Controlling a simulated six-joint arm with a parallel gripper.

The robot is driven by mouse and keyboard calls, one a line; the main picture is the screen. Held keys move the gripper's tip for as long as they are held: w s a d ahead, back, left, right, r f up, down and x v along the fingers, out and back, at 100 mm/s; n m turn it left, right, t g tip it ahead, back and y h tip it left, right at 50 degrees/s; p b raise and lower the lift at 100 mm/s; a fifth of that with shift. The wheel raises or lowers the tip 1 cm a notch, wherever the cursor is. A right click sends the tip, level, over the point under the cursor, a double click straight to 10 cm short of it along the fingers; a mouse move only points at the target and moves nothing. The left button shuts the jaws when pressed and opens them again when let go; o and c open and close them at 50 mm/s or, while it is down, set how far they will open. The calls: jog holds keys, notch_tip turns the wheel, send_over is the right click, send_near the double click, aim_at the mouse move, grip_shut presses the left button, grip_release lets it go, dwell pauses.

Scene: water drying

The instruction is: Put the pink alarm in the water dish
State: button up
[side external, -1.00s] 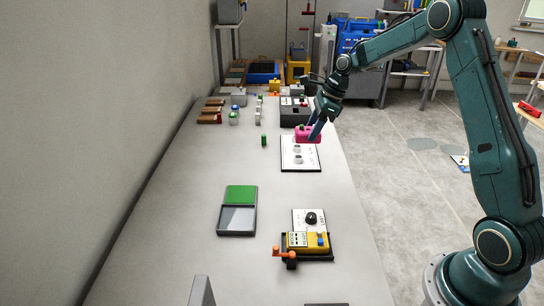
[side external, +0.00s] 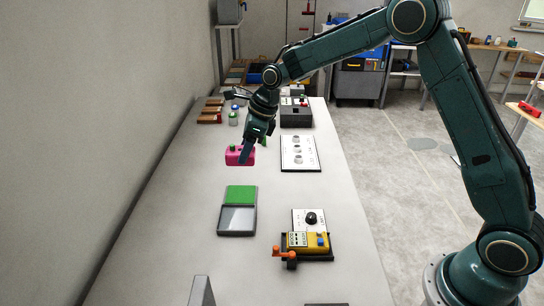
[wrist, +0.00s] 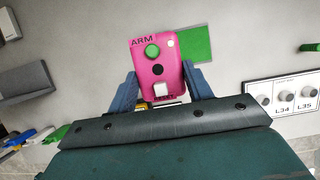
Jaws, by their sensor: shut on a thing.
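The pink alarm (side external: 234,156) is a small box with a green button on top; in the wrist view it shows "ARM" lettering, a green button and a black one (wrist: 152,69). My gripper (side external: 245,153) is shut on it, with a blue finger on each side in the wrist view (wrist: 161,88). It appears held above the table, left of the knob board. The water dish (side external: 237,219), a shallow grey-rimmed square with a pale shiny inside, lies nearer the camera. A green pad (side external: 241,195) adjoins its far side.
A white board with several knobs (side external: 299,153) lies to the right. A yellow device in a black tray (side external: 307,243) with an orange-handled part (side external: 284,253) stands right of the dish. Table around the dish's left side is clear.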

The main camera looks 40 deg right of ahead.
aim_at(234, 155)
jog(key=a, duration=0.3)
jog(key=shift+a+r, duration=0.1)
jog(key=shift+a, duration=0.1)
notch_tip(234, 155, down, 20)
jog(key=shift+f, duration=0.1)
dwell(1.0)
jog(key=o, duration=0.8)
jog(key=shift+f, duration=0.1)
jog(key=shift+s, duration=0.1)
jog(key=shift+v, duration=6.15)
